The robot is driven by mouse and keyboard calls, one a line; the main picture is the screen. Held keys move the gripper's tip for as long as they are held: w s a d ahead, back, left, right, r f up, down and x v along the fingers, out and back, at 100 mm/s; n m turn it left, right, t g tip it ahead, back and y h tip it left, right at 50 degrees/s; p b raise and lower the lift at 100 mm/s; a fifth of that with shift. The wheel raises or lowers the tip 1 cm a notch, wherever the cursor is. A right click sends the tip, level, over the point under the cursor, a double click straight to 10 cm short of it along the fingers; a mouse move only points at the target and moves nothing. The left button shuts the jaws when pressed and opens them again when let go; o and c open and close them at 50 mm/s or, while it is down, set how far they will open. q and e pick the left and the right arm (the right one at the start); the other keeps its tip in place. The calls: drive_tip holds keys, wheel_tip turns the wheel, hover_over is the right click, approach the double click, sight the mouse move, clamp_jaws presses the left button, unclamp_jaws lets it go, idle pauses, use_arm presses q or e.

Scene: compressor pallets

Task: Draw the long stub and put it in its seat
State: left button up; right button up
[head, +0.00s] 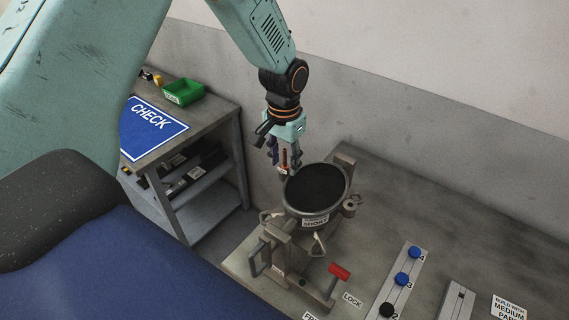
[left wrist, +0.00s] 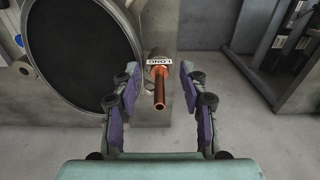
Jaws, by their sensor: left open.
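The long stub (left wrist: 159,92) is a copper tube with a white tag reading LONG, in the left wrist view. It sticks out beside the round black-topped compressor (left wrist: 82,50). In the head view the stub (head: 284,160) shows small at the compressor's far left side. My left gripper (left wrist: 160,100) is open, its two purple-padded fingers on either side of the stub with gaps to it. In the head view my left gripper (head: 285,165) hangs at the upper left of the compressor (head: 317,188). The stub's seat cannot be made out. My right gripper is not in view.
The compressor sits in a metal fixture with a red-handled lever (head: 339,272) and a LOCK label (head: 352,300). A rail with blue and black knobs (head: 402,279) lies to the right. A shelf bench (head: 212,127) with a CHECK sign (head: 150,128) and green bin (head: 183,92) stands left.

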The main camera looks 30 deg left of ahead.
use_arm(q)
drive_tip(key=shift+w+d, duration=0.1)
drive_tip(key=shift+w, duration=0.05)
idle(0.3)
drive_tip(key=shift+p, duration=0.35)
drive_tip(key=shift+p, duration=0.3)
idle(0.3)
clamp_jaws()
idle(0.5)
drive_tip(key=shift+r, duration=0.1)
